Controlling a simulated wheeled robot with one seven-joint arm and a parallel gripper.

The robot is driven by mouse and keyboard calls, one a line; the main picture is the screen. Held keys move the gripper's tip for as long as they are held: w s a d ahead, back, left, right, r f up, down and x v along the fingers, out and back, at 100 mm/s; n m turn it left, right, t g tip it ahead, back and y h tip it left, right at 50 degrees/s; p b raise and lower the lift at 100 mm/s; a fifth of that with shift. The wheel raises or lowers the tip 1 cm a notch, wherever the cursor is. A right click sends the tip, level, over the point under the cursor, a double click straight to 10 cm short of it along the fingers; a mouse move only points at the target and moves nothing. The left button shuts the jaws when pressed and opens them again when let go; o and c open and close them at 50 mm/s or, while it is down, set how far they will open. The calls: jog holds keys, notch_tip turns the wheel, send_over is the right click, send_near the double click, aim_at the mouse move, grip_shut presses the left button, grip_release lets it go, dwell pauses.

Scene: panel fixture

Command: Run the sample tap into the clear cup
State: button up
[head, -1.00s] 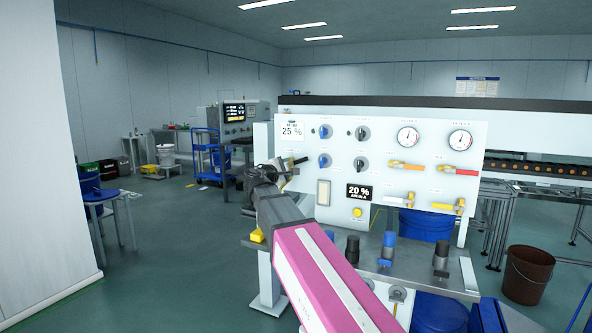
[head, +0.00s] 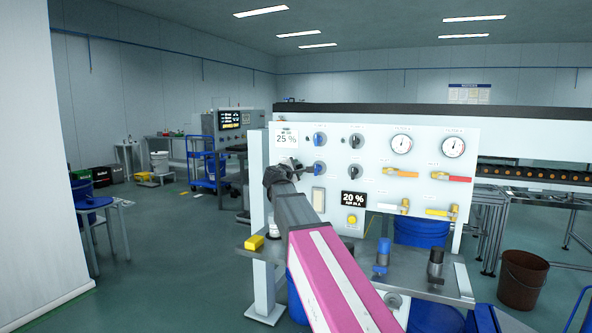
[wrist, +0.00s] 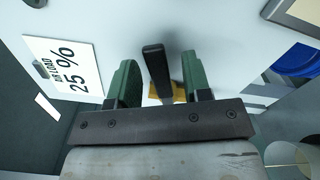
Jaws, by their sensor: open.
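My gripper (head: 298,169) is at the left part of the white panel (head: 375,160), below the 25 % label (head: 286,139). In the wrist view its two green fingers (wrist: 158,66) are open and apart. A dark upright handle (wrist: 154,72) stands between them, with a brass-coloured part (wrist: 180,93) behind it; it looks like the sample tap's lever. I see gaps beside the handle. In the head view my gripper and arm hide this tap. A small pale object (head: 274,228) stands on the shelf below; I cannot tell whether it is the clear cup.
The panel carries blue knobs (head: 319,139), black knobs, gauges (head: 401,144) and several coloured valves (head: 400,173). A brown bucket (head: 522,280) stands right.

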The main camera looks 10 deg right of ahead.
jog(key=shift+w+d, duration=0.3)
jog(key=shift+w, duration=0.1)
grip_shut()
jog(key=shift+s+d+f+m, duration=0.15)
jog(key=shift+f+m, duration=0.45)
jog(key=shift+m, duration=0.4)
jog(key=shift+f+m, duration=0.75)
jog(key=shift+m, duration=0.65)
grip_release()
jog(key=shift+s, duration=0.1)
jog(key=v, duration=1)
jog(key=shift+s, duration=0.3)
